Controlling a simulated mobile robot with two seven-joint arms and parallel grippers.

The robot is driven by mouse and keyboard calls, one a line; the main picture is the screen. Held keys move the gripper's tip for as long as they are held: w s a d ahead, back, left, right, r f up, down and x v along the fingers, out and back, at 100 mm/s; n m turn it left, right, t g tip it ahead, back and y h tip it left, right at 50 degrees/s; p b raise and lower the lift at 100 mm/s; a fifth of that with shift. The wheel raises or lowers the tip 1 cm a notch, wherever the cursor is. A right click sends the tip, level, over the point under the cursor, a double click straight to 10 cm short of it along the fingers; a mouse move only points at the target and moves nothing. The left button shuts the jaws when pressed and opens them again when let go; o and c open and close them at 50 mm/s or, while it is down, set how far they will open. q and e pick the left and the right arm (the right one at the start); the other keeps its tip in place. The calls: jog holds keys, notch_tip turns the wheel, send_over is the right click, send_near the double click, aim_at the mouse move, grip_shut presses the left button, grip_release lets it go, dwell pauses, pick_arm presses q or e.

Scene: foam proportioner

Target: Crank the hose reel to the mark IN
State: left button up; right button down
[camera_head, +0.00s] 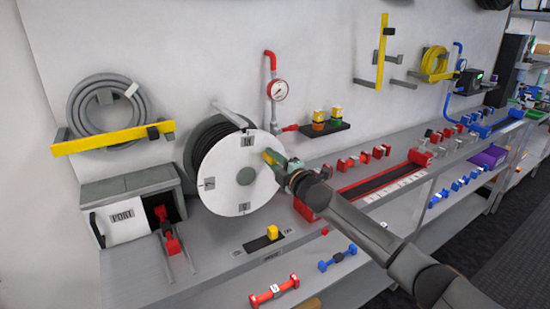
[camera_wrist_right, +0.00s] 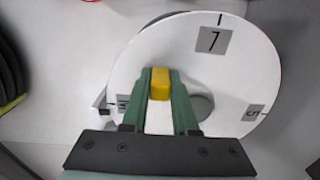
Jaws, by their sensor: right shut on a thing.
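The hose reel (camera_head: 227,170) stands on the bench with a white round face and dark hose wound behind it. Its face has grey labels: a partly blurred one that seems to read IN near the top, a 7 at the left, and a 5 at the bottom. In the right wrist view the white face (camera_wrist_right: 185,50) shows the 7 and 5 clearly, with a label half hidden by a finger. My right gripper (camera_head: 275,161) is shut on the yellow crank handle (camera_head: 269,155), at the face's upper right. The handle (camera_wrist_right: 160,84) shows between its green fingers. My left gripper is out of view.
A grey bar (camera_head: 230,114) shows at the reel's top. A grey cabinet (camera_head: 128,190) labelled PORT stands left of the reel. A yellow slider block (camera_head: 272,232) sits in front. A red pipe with a gauge (camera_head: 279,90) is on the wall behind.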

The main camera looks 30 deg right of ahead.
jog(key=shift+a+r+n+p, duration=0.3)
jog(key=shift+r+n, duration=0.1)
jog(key=shift+n, duration=0.2)
jog(key=c, duration=0.7)
grip_release()
jog(key=shift+s, duration=0.2)
jog(key=shift+s+f, duration=0.1)
jog(key=shift+s, duration=0.2)
jog(key=shift+s+d+b, duration=0.15)
jog(key=shift+s+b, duration=0.15)
jog(key=shift+s, duration=1.65)
jog(key=shift+s+d+b, duration=0.15)
jog(key=shift+s+b, duration=0.15)
jog(key=shift+s, duration=1.6)
jog(key=shift+s+d+b, duration=0.15)
jog(key=shift+s+b, duration=0.15)
jog(key=shift+s, duration=1.65)
